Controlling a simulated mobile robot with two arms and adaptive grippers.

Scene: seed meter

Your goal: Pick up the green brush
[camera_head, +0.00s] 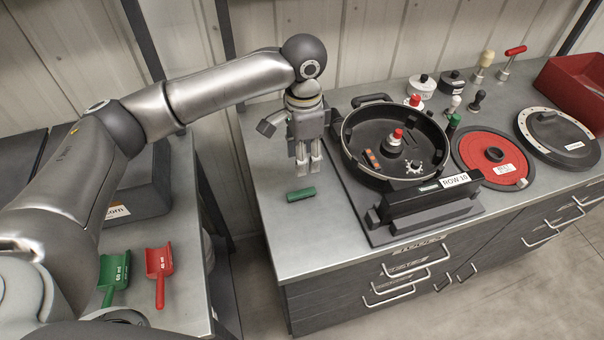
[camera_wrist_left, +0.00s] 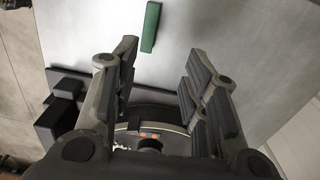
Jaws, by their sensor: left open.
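The green brush (camera_head: 300,194) is a short green bar lying flat on the grey metal counter near its left front part. In the left wrist view the brush (camera_wrist_left: 150,27) lies beyond the fingertips, near the top, on bare metal. My left gripper (camera_head: 303,170) points down over the counter, just behind the brush in the head view. Its fingers are apart and empty, and they are clear of the brush. My right gripper is not in view.
The black round seed meter housing (camera_head: 350,155) stands right of the brush on a dark base plate. A red disc (camera_head: 485,145) and a black lid (camera_head: 560,125) lie farther right. Green (camera_head: 116,272) and red (camera_head: 158,262) scoops lie on the left surface, across a gap.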

